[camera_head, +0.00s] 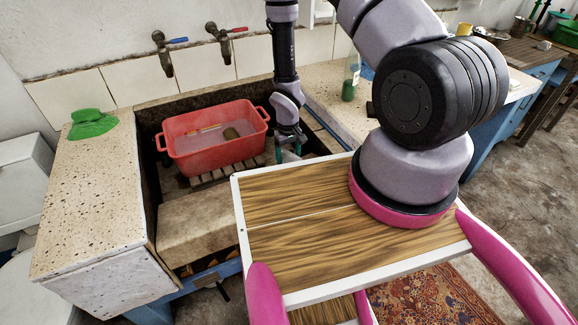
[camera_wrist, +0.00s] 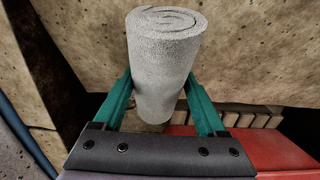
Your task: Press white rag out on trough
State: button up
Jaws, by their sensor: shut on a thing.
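The white rag (camera_wrist: 163,75) is a tight upright-looking roll between the two teal fingers of my gripper (camera_wrist: 165,95) in the wrist view. The fingers are shut on its sides, and its spiral end faces the camera. In the head view my gripper (camera_head: 289,138) points down inside the right part of the stone trough (camera_head: 190,222), right of the red tub. Only a small pale bit of the rag shows there, and my own body hides part of that side. Stone surfaces lie close behind the roll in the wrist view; I cannot tell whether it touches them.
The red tub (camera_head: 218,152) holds cloudy water and several items, and stands by wooden slats (camera_head: 212,179). Two taps (camera_head: 222,42) are on the tiled wall. A green cloth (camera_head: 92,122) lies on the left stone counter (camera_head: 90,195). A green bottle (camera_head: 351,78) stands on the right counter.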

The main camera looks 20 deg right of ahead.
jog(key=shift+w+a+r, duration=0.1)
jog(key=shift+w+r, duration=0.3)
jog(key=shift+r, duration=0.35)
jog(key=shift+w+a+r, duration=0.1)
jog(key=shift+w+r, duration=0.25)
jog(key=shift+r, duration=0.35)
jog(key=shift+w+a+r, duration=0.1)
jog(key=shift+w+r, duration=0.3)
jog(key=shift+r, duration=0.35)
